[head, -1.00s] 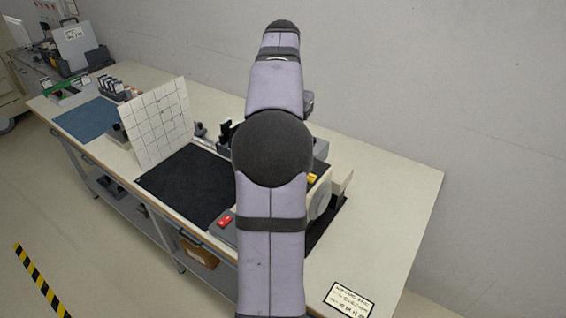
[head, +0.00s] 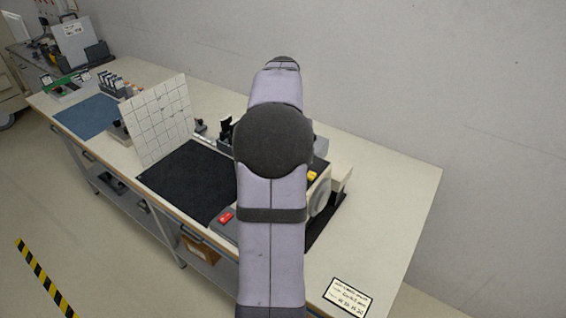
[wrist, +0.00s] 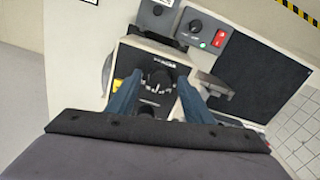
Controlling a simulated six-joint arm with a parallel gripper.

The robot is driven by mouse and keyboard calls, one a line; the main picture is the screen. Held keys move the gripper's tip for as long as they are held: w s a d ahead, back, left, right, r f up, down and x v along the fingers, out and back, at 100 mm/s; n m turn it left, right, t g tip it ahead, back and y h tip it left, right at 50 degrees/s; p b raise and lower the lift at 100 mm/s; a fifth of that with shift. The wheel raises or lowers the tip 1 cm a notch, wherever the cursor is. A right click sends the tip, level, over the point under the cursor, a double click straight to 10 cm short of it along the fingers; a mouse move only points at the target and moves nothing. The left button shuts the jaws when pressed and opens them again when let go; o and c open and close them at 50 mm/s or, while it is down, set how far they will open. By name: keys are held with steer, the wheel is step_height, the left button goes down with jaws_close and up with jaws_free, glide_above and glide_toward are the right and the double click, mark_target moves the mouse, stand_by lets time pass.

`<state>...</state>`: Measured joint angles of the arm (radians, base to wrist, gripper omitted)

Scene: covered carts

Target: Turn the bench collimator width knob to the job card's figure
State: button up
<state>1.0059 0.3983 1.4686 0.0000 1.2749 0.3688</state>
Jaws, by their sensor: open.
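In the wrist view, my gripper (wrist: 160,84) is open, its two blue fingers pointing at a dark panel on the bench unit. A black knob (wrist: 157,78) with a scale around it sits between the fingertips in the picture. I cannot tell whether the fingers are level with it or above it; no contact shows. In the head view my arm hides the gripper and this knob. The job card (head: 347,297), white with a black border, lies at the near end of the bench; its handwriting is too small to read surely.
A grey control box (wrist: 205,32) with another black knob and green and red buttons stands beside the unit. A black mat (head: 190,182) and an upright gridded white board (head: 158,122) are to the left.

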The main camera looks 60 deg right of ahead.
steer(key=shift+f, duration=0.1)
steer(key=c, duration=1.1)
steer(key=shift+o, duration=0.2)
steer(key=shift+n+p, duration=0.55)
steer(key=shift+n, duration=0.55)
steer(key=n, duration=0.2)
steer(key=shift+n+p, duration=0.4)
steer(key=o, duration=1.1)
steer(key=shift+c, duration=0.2)
